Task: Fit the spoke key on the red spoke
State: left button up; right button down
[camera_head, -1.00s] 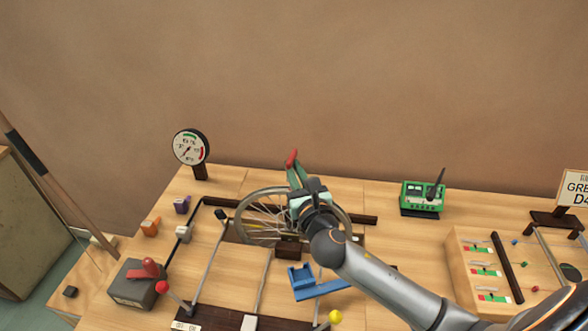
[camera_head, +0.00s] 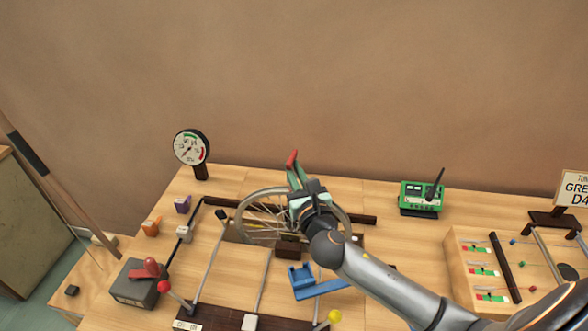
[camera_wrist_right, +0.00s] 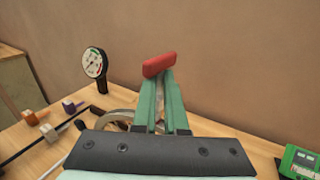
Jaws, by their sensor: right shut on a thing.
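My right gripper (camera_head: 296,172) is above the spoked wheel, with its green fingers pointing up and away. It is shut on a red piece (camera_head: 291,158), which I take to be the spoke key. In the right wrist view the red piece (camera_wrist_right: 158,64) sits crosswise at the tips of the fingers (camera_wrist_right: 158,80). The wheel (camera_head: 243,236) stands in the bench, partly hidden by my gripper and wrist. Its spokes (camera_head: 262,215) look pale, and I cannot make out a red one. My left gripper is not in view.
A round dial gauge (camera_head: 190,147) stands behind left of the wheel. A blue holder (camera_head: 303,277) is in front of it. A green box (camera_head: 421,198) stands at the right, with a wooden tray (camera_head: 458,262) nearer.

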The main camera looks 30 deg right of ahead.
jog(key=shift+f+b, duration=0.9)
jog(key=shift+f, duration=0.35)
jog(key=c, duration=0.9)
grip_release()
jog(key=shift+s, duration=0.15)
jog(key=s, duration=0.4)
jog(key=s+a, duration=0.1)
jog(key=s, duration=0.3)
jog(key=s+a+b, duration=0.1)
jog(key=s, duration=0.3)
jog(key=shift+a, duration=0.2)
